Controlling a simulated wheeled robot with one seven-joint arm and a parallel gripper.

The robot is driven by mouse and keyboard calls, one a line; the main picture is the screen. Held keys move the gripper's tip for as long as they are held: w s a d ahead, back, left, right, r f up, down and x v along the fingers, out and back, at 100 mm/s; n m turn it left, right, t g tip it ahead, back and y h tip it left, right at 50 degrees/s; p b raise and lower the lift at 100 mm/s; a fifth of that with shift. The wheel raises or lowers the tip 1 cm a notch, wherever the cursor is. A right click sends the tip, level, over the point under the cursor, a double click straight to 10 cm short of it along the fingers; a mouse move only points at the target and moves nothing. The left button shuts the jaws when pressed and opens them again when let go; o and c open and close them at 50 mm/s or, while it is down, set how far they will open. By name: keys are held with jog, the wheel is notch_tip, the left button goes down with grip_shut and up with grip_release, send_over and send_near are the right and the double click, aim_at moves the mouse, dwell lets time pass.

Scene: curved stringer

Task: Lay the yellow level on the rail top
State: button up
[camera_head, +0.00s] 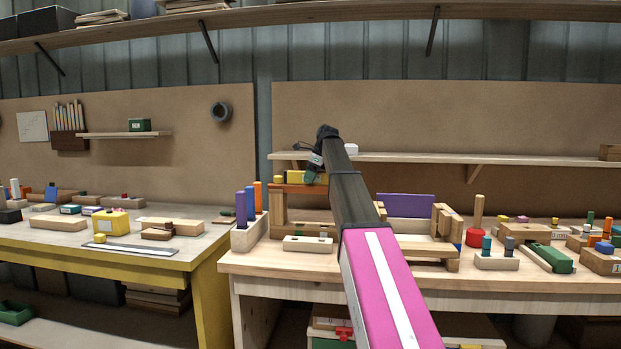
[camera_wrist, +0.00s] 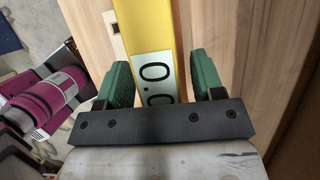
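The yellow level (camera_wrist: 147,30), with a pale label of black digits, runs between the two green fingers of my gripper (camera_wrist: 162,82) in the wrist view. The fingers stand close along both sides of it, and I cannot tell whether they press on it. In the head view, the yellow level (camera_head: 293,177) shows at the top of the wooden frame, just above its orange-brown rail (camera_head: 296,189). My gripper (camera_head: 312,172) is over its right part. My arm hides the rail further right. I cannot tell whether the level rests on the rail.
Purple, blue and orange pegs stand in a wooden block (camera_head: 249,235) left of the frame. A pale block (camera_head: 307,244) lies in front. A wall shelf (camera_head: 480,158) runs close behind my gripper. Several blocks and a red mallet-like tool (camera_head: 475,236) crowd the bench's right side.

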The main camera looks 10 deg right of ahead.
jog(key=v, duration=1.2)
jog(key=shift+r, duration=0.2)
